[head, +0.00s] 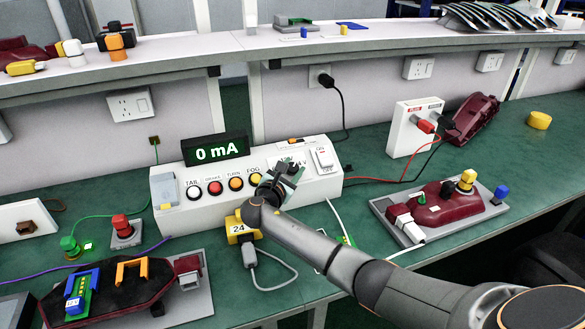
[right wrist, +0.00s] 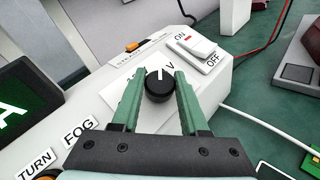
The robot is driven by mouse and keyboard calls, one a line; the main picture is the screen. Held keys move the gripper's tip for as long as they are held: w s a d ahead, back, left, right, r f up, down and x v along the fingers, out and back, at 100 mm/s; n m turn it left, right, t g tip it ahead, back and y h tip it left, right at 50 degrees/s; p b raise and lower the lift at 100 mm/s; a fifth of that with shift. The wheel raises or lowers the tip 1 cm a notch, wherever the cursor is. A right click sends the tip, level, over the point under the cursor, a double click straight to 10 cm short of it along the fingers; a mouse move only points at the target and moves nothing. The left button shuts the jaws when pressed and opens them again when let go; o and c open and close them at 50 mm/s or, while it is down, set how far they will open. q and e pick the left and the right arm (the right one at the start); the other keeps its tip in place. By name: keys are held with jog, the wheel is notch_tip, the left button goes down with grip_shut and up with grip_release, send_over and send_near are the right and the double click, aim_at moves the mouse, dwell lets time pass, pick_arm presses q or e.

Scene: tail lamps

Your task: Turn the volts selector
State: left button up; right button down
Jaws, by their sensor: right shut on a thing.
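The volts selector (right wrist: 158,88) is a round black knob with a white pointer line, on the sloped face of the white control box (head: 322,187). In the right wrist view its line points roughly to the top of the picture, and a "V" is printed just right of it. My right gripper (head: 281,177) is shut on the knob, one green finger on each side, as the right wrist view (right wrist: 160,76) shows. In the head view the gripper hides the knob. The panel lettering is partly covered by the fingers. My left gripper is not in view.
An ON/OFF rocker switch (right wrist: 192,50) sits close beyond the knob. The TAIL, brake, TURN and FOG buttons (head: 215,187) line the box's left part under a display (head: 216,148) reading 0 mA. Lamp assemblies stand left (head: 105,287) and right (head: 440,203); cables cross the green bench.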

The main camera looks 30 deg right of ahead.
jog(key=shift+m+g+h+b, duration=0.4)
jog(key=shift+m+g+b, duration=0.1)
jog(key=shift+m+g, duration=1.4)
jog(key=shift+c, duration=2.1)
grip_release()
jog(key=p+v, duration=0.1)
jog(key=v, duration=1.1)
jog(key=shift+a, duration=0.25)
jog(key=shift+r, duration=0.15)
